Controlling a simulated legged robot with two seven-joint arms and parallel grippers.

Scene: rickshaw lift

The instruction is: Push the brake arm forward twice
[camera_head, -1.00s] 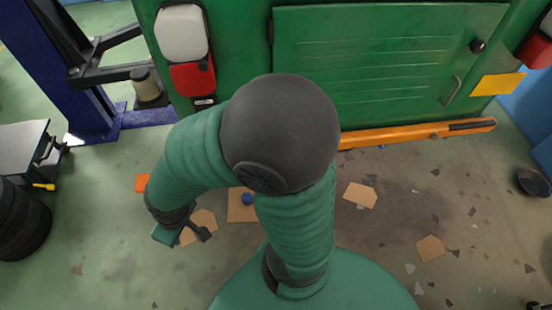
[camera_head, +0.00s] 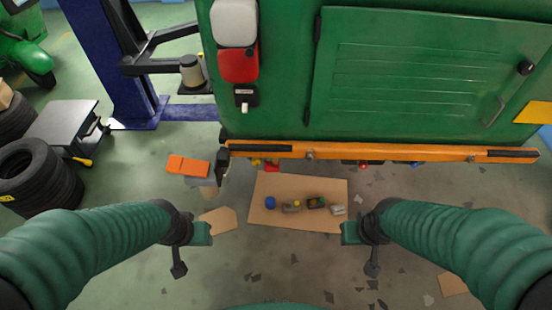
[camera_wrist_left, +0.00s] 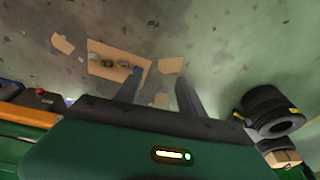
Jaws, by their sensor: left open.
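I cannot identify the brake arm with certainty. A blue lift post (camera_head: 118,60) with black arms (camera_head: 150,60) stands at the upper left in the head view, beside the green rickshaw (camera_head: 400,70). My left gripper (camera_head: 190,240) hangs over the floor at lower left, apart from the post and rickshaw. In the left wrist view its two dark fingers (camera_wrist_left: 158,95) are spread with nothing between them. My right gripper (camera_head: 360,240) is over the floor right of centre, touching nothing visible; its fingers are too unclear to judge.
An orange bumper (camera_head: 390,152) runs along the rickshaw's lower edge. Below it, a cardboard sheet (camera_head: 260,180) carries several small parts. An orange block (camera_head: 188,166) is left of it. Stacked tyres (camera_head: 40,180) and a grey-topped stand (camera_head: 62,122) are at left.

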